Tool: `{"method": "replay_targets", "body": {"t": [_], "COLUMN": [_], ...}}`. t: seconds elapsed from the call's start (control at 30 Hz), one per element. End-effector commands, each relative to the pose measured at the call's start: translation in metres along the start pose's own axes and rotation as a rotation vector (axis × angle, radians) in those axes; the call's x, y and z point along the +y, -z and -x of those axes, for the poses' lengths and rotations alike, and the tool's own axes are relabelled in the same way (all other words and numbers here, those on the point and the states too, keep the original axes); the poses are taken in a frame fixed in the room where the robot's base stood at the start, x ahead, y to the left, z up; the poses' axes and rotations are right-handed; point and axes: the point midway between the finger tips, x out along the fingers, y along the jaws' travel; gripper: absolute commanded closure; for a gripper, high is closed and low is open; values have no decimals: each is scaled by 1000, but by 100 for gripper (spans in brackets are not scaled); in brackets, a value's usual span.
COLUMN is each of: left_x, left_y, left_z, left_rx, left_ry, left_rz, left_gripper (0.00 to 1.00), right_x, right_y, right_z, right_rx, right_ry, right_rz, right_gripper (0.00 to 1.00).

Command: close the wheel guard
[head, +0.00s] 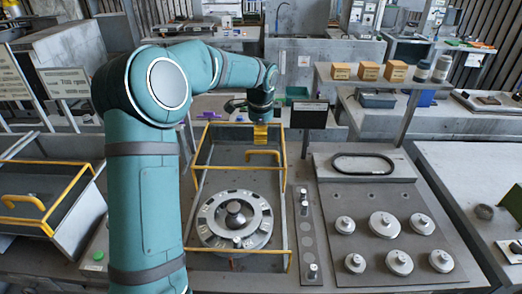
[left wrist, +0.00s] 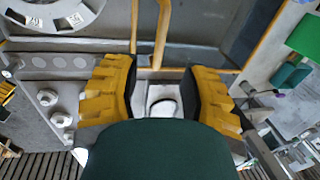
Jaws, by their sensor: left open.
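The blower wheel (head: 235,218), a grey slotted disc with a dark hub, sits uncovered in the yellow-edged housing. Behind it a yellow-framed panel with a yellow handle (head: 265,153), apparently the wheel guard, stands raised. The handle also shows as yellow bars in the left wrist view (left wrist: 150,40). My left gripper (head: 260,134) is at the panel's upper edge, beyond the handle. Its yellow fingers (left wrist: 163,92) are spread apart with nothing clearly held; I cannot tell whether they touch the panel. Part of the wheel shows at upper left in the wrist view. My right gripper is not in view.
Another yellow-framed panel with a handle (head: 24,200) is at the left. A narrow strip with pegs (head: 307,235) and a dark plate with several round metal knobs (head: 385,225) lie at the right. A shelf with small boxes (head: 368,70) stands behind. My left arm crosses the left side.

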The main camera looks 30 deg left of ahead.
Motion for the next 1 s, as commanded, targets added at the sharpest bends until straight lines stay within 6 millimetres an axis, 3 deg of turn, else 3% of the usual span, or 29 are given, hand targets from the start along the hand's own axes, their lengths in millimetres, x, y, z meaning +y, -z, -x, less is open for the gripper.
{"method": "replay_targets", "body": {"t": [0.2, 0.4, 0.6, 0.9, 1.0], "left_x": [1, 0, 0, 0, 0], "left_y": [0, 0, 0, 0, 0], "left_z": [-45, -72, -83, -84, -84], "left_rx": [-2, -1, 0, 0, 0], "left_ry": [-3, -1, 0, 1, 1], "left_rz": [0, 0, 0, 0, 0], "left_gripper": [57, 57, 57, 57, 92], "right_x": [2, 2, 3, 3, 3], "right_y": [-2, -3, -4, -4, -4], "right_z": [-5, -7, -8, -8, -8], "right_rx": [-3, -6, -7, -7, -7], "right_ry": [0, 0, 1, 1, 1], "right_rz": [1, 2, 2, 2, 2], "right_gripper": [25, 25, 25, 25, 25]}}
